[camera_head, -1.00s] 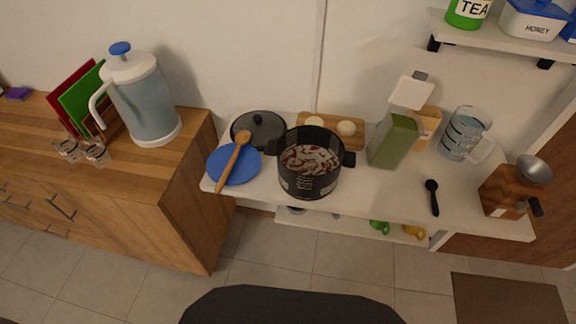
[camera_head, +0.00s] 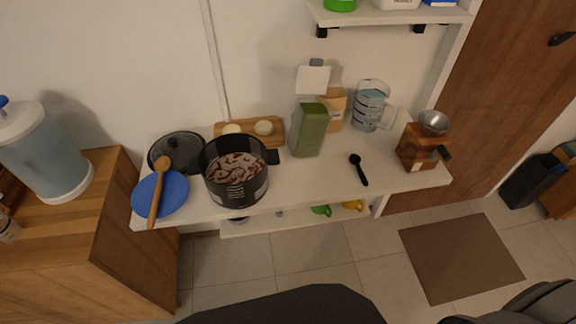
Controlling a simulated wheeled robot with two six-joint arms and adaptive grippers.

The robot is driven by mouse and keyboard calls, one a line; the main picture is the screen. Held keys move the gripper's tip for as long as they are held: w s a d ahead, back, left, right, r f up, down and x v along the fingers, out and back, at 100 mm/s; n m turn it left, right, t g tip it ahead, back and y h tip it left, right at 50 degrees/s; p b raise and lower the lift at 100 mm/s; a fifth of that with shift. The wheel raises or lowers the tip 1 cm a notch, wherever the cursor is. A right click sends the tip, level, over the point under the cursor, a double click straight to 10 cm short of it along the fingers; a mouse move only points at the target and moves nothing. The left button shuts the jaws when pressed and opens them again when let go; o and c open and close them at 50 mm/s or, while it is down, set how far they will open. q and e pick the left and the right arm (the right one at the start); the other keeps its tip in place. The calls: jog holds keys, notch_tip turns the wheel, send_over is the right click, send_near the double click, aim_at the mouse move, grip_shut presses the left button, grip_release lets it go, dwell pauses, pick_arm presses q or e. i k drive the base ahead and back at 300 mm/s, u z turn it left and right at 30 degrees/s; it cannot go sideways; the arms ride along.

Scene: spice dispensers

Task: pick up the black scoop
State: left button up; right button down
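The black scoop (camera_head: 359,170) lies on the white table (camera_head: 300,183), right of the middle. Its round bowl end points to the back and its handle runs toward the front edge. Nothing covers it. Neither of my grippers shows in the head view. Only dark parts of my own body are at the bottom of the picture.
Left of the scoop stand a green box (camera_head: 309,131) and a black pot (camera_head: 235,170). A wooden grinder (camera_head: 418,148) stands to its right and a measuring jug (camera_head: 371,107) behind it. A shelf (camera_head: 390,15) hangs above. The table around the scoop is clear.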

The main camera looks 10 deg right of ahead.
aim_at(355, 160)
jog(key=u, duration=3.05)
jog(key=k, duration=1.05)
jog(key=z, duration=1.95)
